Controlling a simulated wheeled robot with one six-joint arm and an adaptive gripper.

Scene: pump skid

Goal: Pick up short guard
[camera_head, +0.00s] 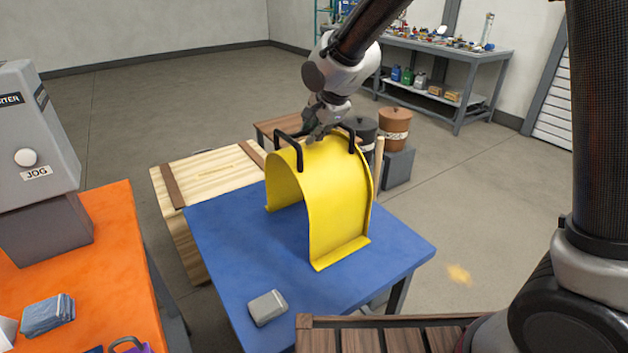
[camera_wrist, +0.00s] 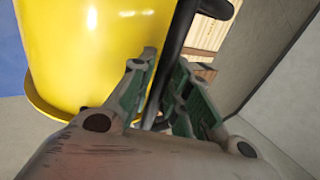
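The short guard appears to be the yellow arched sheet (camera_head: 335,200) with black handles on top, standing on a blue table (camera_head: 225,235). It also fills the upper left of the wrist view (camera_wrist: 90,50). My gripper (camera_head: 318,128) is at the top of the guard, among its handles. In the wrist view, my gripper's fingers (camera_wrist: 165,75) are on either side of a black handle bar (camera_wrist: 177,45), with narrow gaps that look open. Whether either finger touches the bar is hard to see. The guard rests on the table.
A grey block (camera_head: 268,307) lies at the table's front. An orange bench (camera_head: 110,270) with a grey control box (camera_head: 38,140) is at left. A wooden crate (camera_head: 205,180) stands behind the table. Brown and dark buckets (camera_head: 394,128) stand behind right. Floor at right is clear.

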